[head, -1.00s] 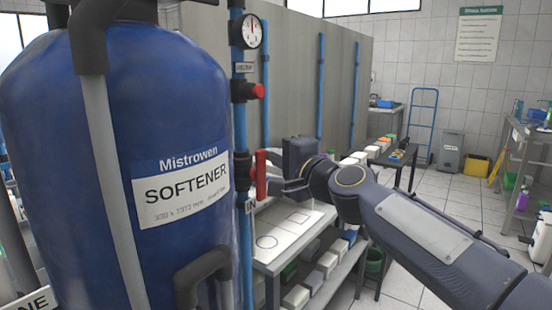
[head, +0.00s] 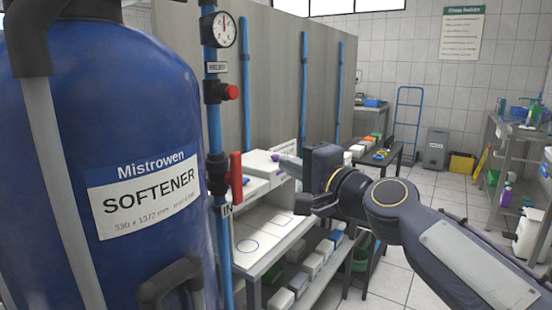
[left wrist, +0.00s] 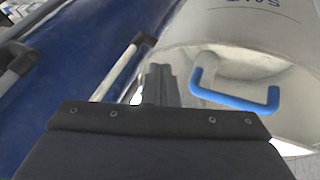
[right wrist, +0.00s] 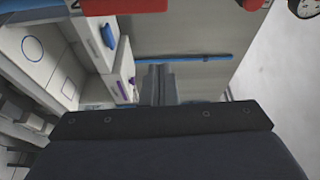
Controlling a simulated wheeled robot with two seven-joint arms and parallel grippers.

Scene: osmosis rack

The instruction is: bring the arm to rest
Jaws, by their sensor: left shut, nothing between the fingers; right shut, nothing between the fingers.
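My right gripper (head: 292,180) hangs over the shelf bench, to the right of the red valve handle (head: 236,176), with a gap between them. In the right wrist view its fingers (right wrist: 158,85) are together with nothing between them. My left gripper is outside the head view. In the left wrist view its fingers (left wrist: 160,85) are together and empty, between the blue tank (left wrist: 70,60) and a pale container with a blue handle (left wrist: 235,100).
The blue softener tank (head: 150,120) fills the left. A blue pipe (head: 212,130) carries a gauge (head: 219,30) and a red knob (head: 230,92). The bench (head: 262,262) holds white boxes. A grey partition (head: 280,85) stands behind.

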